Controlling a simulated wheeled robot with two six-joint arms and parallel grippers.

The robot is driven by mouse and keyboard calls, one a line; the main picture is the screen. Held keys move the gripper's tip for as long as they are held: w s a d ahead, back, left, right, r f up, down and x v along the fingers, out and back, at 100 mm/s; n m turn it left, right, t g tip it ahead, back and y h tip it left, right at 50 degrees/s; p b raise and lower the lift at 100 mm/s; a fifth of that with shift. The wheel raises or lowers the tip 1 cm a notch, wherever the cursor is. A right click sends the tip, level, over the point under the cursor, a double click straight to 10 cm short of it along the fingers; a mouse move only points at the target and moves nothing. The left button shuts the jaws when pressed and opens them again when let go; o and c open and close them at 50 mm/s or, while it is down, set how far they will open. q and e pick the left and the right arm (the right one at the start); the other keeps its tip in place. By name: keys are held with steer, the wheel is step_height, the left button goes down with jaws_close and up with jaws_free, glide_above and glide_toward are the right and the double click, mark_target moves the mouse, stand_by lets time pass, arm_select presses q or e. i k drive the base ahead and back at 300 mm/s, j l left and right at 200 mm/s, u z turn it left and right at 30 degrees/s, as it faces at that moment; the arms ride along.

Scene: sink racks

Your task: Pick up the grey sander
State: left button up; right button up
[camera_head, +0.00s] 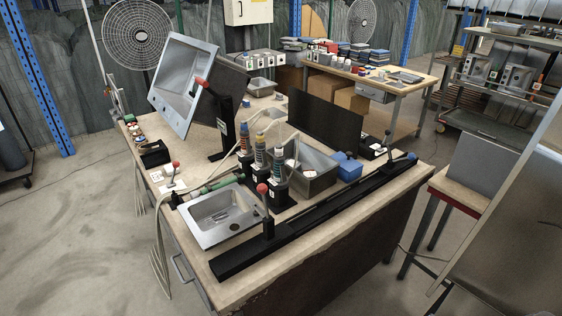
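I cannot make out for sure which thing is the grey sander. Three upright hand tools with coloured bands stand in dark holders in the middle of the workbench (330,225): a rear one (244,137), a middle one (260,150) and a front one (279,163). Pale hoses run near them. A green tool (216,184) lies behind the front steel sink (212,222). Small dark marks or items show in that sink, too small to tell. Neither of my grippers is in view.
A tilted steel sink (184,80) stands on a black stand at the back left. A black rail (310,222) with red- and blue-knobbed levers runs along the bench's front edge. A blue box (349,169) sits beside a steel basin (315,178). The floor at left is mostly clear.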

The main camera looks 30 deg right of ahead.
mark_target(261, 166)
steer(key=i+j+z, duration=0.2)
steer(key=j+z, duration=0.2)
steer(key=i+j+z, duration=0.1)
steer(key=j+z, duration=0.75)
steer(key=j, duration=0.15)
